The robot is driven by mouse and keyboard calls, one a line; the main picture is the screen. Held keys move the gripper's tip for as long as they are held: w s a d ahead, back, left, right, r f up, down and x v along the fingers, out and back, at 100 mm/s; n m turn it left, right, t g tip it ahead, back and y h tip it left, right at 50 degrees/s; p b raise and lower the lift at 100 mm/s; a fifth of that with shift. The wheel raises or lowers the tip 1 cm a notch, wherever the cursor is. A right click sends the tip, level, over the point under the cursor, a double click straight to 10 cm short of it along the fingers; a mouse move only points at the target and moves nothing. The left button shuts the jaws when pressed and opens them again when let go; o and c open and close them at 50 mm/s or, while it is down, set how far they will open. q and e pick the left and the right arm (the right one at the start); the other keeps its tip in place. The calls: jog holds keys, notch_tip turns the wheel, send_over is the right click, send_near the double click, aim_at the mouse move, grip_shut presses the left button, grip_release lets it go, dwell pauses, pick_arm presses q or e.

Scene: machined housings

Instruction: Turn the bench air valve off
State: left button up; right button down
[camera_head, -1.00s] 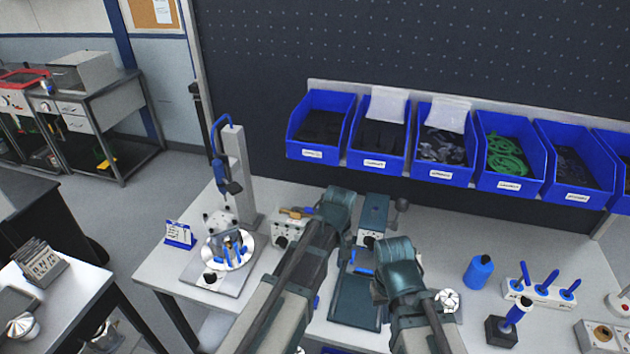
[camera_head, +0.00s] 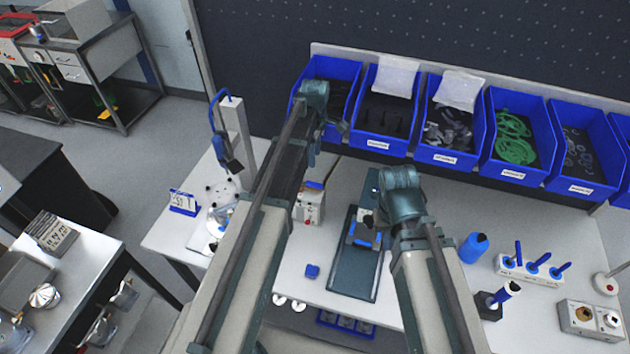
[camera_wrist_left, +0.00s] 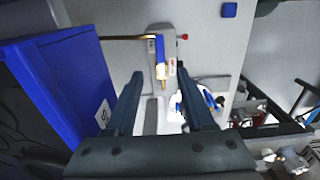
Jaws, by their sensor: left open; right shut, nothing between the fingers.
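The air valve has a blue lever (camera_head: 314,185) and brass parts on a pale block (camera_head: 308,208), left of the middle of the bench. In the left wrist view the blue lever (camera_wrist_left: 160,52) lies ahead of the fingers, along the brass stem. My left gripper (camera_wrist_left: 158,88) is open, with nothing between its fingers, and the valve shows beyond the gap. In the head view its fingers are mostly hidden by my wrist, above and behind the block.
Blue bins (camera_head: 385,125) line the back wall; one is close beside my left gripper in the wrist view (camera_wrist_left: 50,85). A stand press (camera_head: 235,130) is to the left. A blue bottle (camera_head: 473,247) and handled tools (camera_head: 530,262) stand at right.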

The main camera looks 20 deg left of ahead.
aim_at(315, 184)
pick_arm(q)
notch_tip(315, 184, down, 13)
jog(key=b, duration=1.2)
grip_shut()
dwell(0.8)
